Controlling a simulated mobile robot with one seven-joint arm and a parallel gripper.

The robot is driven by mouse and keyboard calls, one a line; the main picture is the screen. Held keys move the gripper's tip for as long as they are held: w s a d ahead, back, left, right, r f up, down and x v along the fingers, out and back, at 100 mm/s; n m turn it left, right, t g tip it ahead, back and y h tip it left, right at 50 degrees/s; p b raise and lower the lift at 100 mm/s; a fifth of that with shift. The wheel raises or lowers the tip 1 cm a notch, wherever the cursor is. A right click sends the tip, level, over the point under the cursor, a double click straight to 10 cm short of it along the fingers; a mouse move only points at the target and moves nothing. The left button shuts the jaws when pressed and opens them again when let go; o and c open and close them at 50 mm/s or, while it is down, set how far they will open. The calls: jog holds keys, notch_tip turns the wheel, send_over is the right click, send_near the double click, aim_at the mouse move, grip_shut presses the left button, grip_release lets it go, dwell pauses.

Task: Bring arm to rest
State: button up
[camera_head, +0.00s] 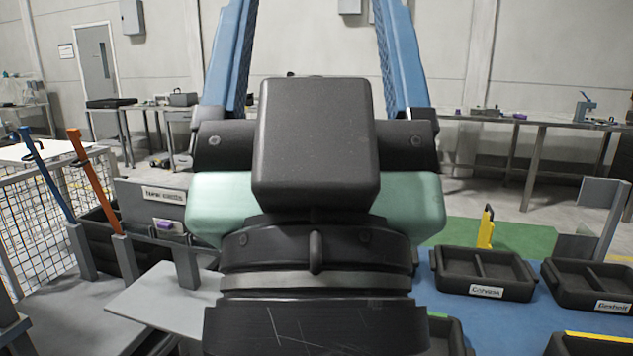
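My gripper (315,30) fills the middle of the head view, close to the camera, with its dark wrist below and a black block and mint-green housing above that. Its two blue fingers stand far apart and run up out of the top edge. Their tips are out of frame. The visible gap between them shows only the far wall, and I see nothing held. My arm hides much of what lies straight ahead.
Orange (92,182) and blue (47,178) levers stand at left near a mesh fence (45,215). A yellow upright piece (486,230) stands behind the trays.

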notch_tip(320, 180, up, 22)
jog(key=p, duration=2)
jog(key=shift+r, duration=0.15)
